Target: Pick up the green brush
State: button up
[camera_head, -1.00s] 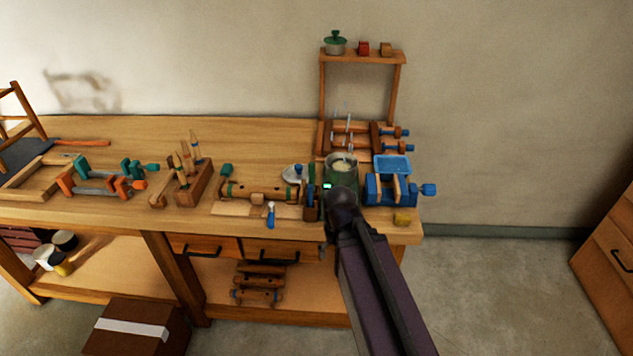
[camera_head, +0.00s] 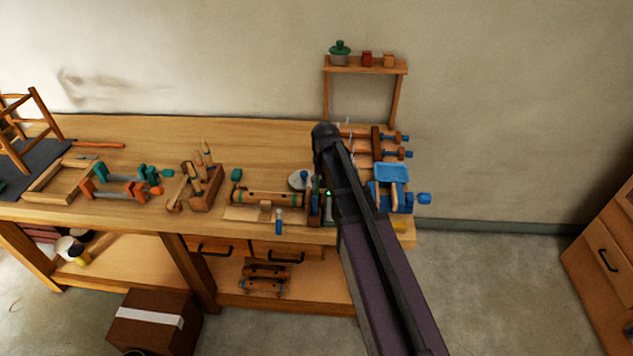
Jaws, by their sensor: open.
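I cannot make out a green brush for certain. A small green object (camera_head: 237,175) lies on the workbench behind the wooden roller; it is too small to tell what it is. A brush-like tool with a blue handle (camera_head: 279,221) lies at the front edge of the bench. My dark arm reaches up from the bottom over the right part of the bench. My gripper does not show; the arm seems to hide it. The arm also covers most of the green pot seen earlier.
The wooden workbench (camera_head: 262,140) carries orange and green clamps (camera_head: 125,185), a tool block (camera_head: 206,185) and a blue vise (camera_head: 392,175) right of my arm. A small shelf (camera_head: 365,66) holds a green-lidded jar (camera_head: 340,52). The bench's back middle is clear.

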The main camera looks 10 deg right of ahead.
jog(key=w+r+m+p, duration=0.1)
jog(key=w+r+p, duration=0.4)
jog(key=w, duration=0.3)
jog(key=shift+w+a+r, duration=0.3)
jog(key=shift+r, duration=0.55)
jog(key=shift+f, duration=0.1)
jog(key=b, duration=0.8)
send_over(316, 192)
jog(key=f, duration=0.5)
jog(key=w+f, duration=0.1)
jog(key=f, duration=0.2)
jog(key=shift+d+f, duration=0.2)
jog(key=shift+d, duration=0.1)
jog(key=shift+f+b, duration=0.2)
jog(key=shift+b, duration=0.1)
notch_tip(316, 192, down, 5)
jog(key=b, duration=0.5)
jog(key=shift+a+r, duration=0.1)
jog(key=shift+a, duration=0.05)
grip_shut()
